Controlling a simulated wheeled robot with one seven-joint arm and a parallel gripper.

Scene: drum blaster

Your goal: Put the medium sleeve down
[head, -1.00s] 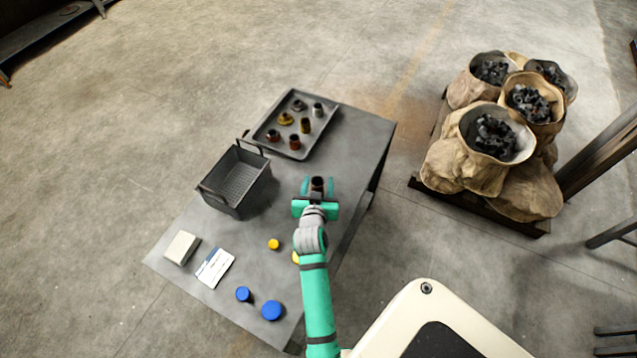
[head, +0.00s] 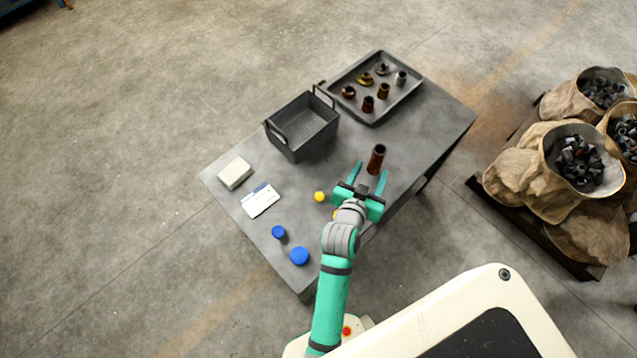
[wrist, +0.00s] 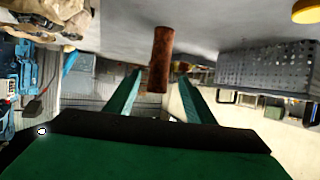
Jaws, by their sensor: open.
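The medium sleeve, a rust-brown tube (head: 376,158), stands upright on the grey table (head: 440,128), right of the mesh basket. My gripper (head: 370,174) is open and empty, with its green fingers pointing at the sleeve from the near side. The sleeve is at or just past the fingertips. The wrist view is upside down; the sleeve (wrist: 160,60) meets the table top there and shows between the spread fingers (wrist: 160,78), with a gap on each side.
A tray (head: 418,82) with several small sleeves and rings is at the back. The basket (head: 300,150) stands left of it. A pale block (head: 235,173), a card (head: 260,200), blue caps (head: 299,256) and a yellow cap (head: 320,196) lie nearer. Sacks (head: 555,200) stand right.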

